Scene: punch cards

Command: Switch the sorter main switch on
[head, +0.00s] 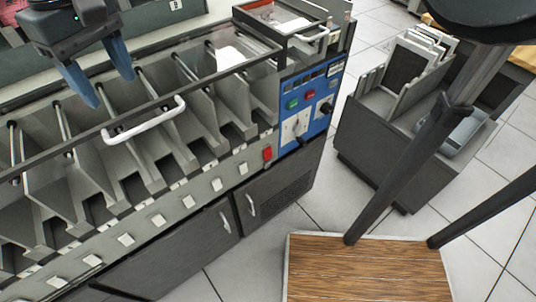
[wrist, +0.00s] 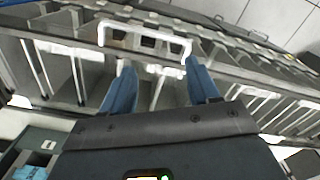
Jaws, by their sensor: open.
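The sorter (head: 190,185) is a long grey machine with a row of slanted pockets, running across the left of the head view. Its blue control panel (head: 319,86) is at the right end of its front. The panel carries a green button (head: 292,104), a red button (head: 310,94), a white plate with a lever-like part (head: 297,127) and a black knob (head: 326,108). I cannot tell for sure which is the main switch, or its position. My gripper (head: 111,90) is open and empty above the pockets, left of the panel and apart from it.
A white handle (head: 145,120) on the sorter's glass cover shows below my gripper, also in the wrist view (wrist: 144,38). A red tab (head: 267,153) sits on the front strip. A grey card cart (head: 390,130) and a wooden-topped stand (head: 365,270) are at right. Tiled floor lies between.

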